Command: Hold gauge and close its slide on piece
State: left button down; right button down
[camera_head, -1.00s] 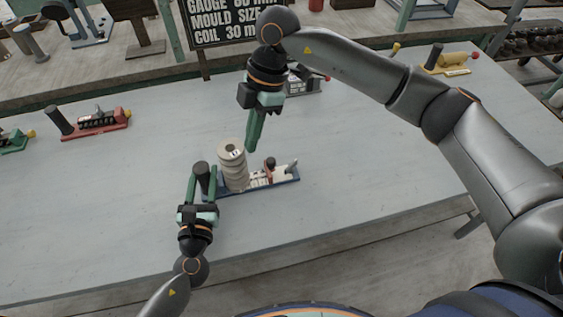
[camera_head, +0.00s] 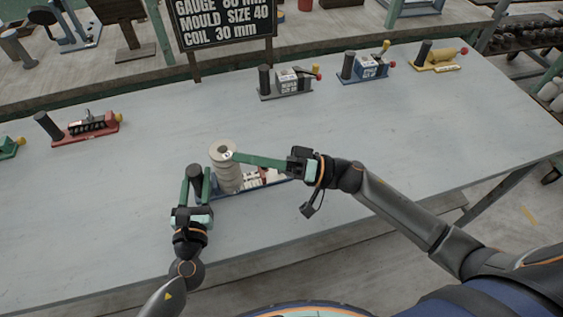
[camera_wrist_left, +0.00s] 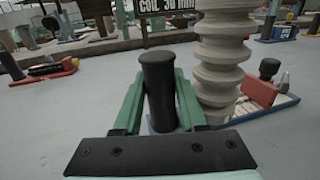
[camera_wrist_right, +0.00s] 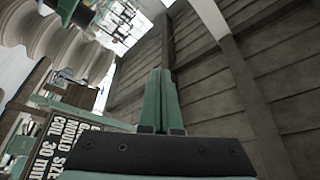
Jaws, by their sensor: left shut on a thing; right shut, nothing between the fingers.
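My left gripper (camera_head: 194,174) is shut on the dark upright handle (camera_head: 195,172) of the blue-based gauge (camera_head: 275,181). The handle also shows between the fingers in the left wrist view (camera_wrist_left: 159,88). The pale ribbed clay piece (camera_head: 228,172) stands upright just right of the handle; it is also in the left wrist view (camera_wrist_left: 222,60). My right gripper (camera_head: 235,156) is shut and empty. Its tips are at the upper part of the piece; contact is unclear. Its green fingers hide much of the gauge's slide. A dark knob (camera_wrist_left: 268,68) and red block (camera_wrist_left: 259,91) show right of the piece.
Behind are a red gauge (camera_head: 80,127), a grey one (camera_head: 287,82), a blue one (camera_head: 365,67) and a yellow one (camera_head: 440,58). A dark sign (camera_head: 222,20) stands at the back. The tabletop (camera_head: 440,130) is clear at right.

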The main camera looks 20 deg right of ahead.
jog(key=d+f+m+t+h, duration=0.3)
jog(key=d+f+m, duration=0.1)
jog(key=d+m, duration=0.1)
jog(key=s+d+f+m+t+h, duration=0.1)
jog(key=d+f+m+t+h, duration=0.2)
jog(key=d+f+m+h, duration=0.1)
jog(key=s+d+f+m+t+h, duration=0.1)
jog(key=d+f+m+t+h, duration=0.2)
jog(key=d+m, duration=0.4)
jog(key=shift+d+f+h, duration=0.25)
jog(key=shift+f+h, duration=0.35)
jog(key=shift+h, duration=0.1)
jog(key=shift+d+f, duration=0.15)
jog(key=x, duration=0.9)
jog(key=shift+w, duration=0.25)
jog(key=a, duration=0.3)
jog(key=shift+s+a, duration=0.15)
jog(key=shift+s, duration=0.1)
jog(key=shift+s+a, duration=0.1)
jog(key=shift+a, duration=0.35)
